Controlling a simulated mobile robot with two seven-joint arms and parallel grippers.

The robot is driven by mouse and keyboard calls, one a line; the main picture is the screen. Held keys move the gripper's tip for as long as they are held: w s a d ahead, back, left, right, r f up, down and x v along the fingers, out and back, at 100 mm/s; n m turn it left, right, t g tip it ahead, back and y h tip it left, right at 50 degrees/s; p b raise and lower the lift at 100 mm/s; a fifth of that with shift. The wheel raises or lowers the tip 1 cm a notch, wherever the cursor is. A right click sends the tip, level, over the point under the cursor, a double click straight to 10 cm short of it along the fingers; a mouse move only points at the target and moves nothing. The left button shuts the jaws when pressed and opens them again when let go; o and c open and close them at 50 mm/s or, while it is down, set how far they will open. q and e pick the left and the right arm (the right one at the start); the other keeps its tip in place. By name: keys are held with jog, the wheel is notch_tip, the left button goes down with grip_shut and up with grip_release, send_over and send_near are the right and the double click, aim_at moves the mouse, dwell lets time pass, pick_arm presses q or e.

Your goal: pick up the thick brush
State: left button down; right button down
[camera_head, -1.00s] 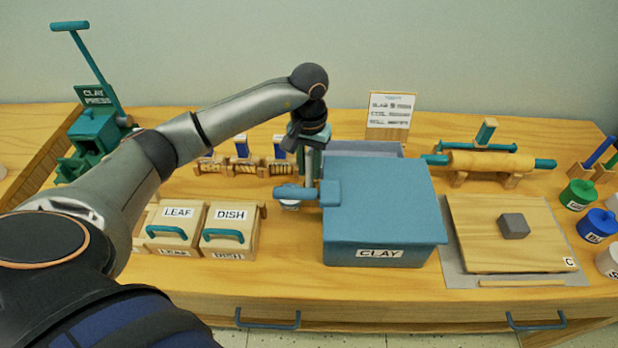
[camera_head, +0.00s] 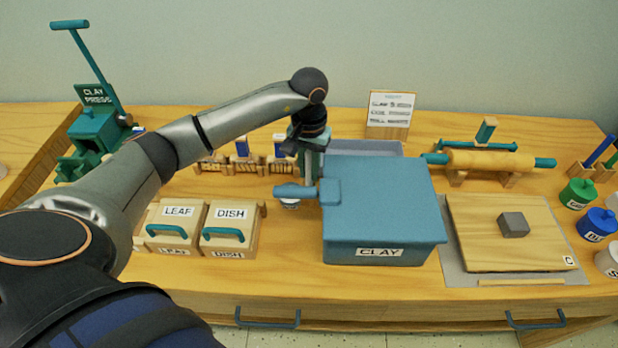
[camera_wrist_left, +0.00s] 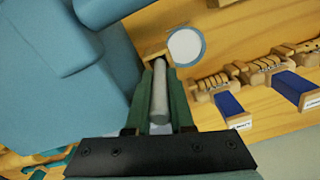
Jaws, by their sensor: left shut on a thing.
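My left gripper (camera_head: 308,150) points down behind the left side of the blue clay box. In the left wrist view its two green fingers (camera_wrist_left: 160,85) are shut on a pale grey rod (camera_wrist_left: 159,105), which I take to be the handle of the thick brush. In the head view the grey rod (camera_head: 309,168) shows upright below the gripper. Its lower end is hidden behind the blue box handle. A small wooden block (camera_wrist_left: 154,49) shows just beyond the fingertips; I cannot tell whether the rod stands in it. My right gripper is not in view.
The blue clay box (camera_head: 383,200) stands close on the right, its handle (camera_head: 296,191) sticking out left. A small white-topped pot (camera_wrist_left: 186,46) is beside the fingers. Wooden stamps with blue handles (camera_head: 242,148) stand left. LEAF and DISH boxes (camera_head: 230,228) are in front.

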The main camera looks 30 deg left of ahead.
aim_at(309, 152)
pick_arm(q)
jog(key=shift+r, duration=0.15)
notch_tip(309, 152, up, 10)
jog(key=shift+f+b, duration=0.1)
jog(key=shift+b, duration=0.3)
dwell(0.3)
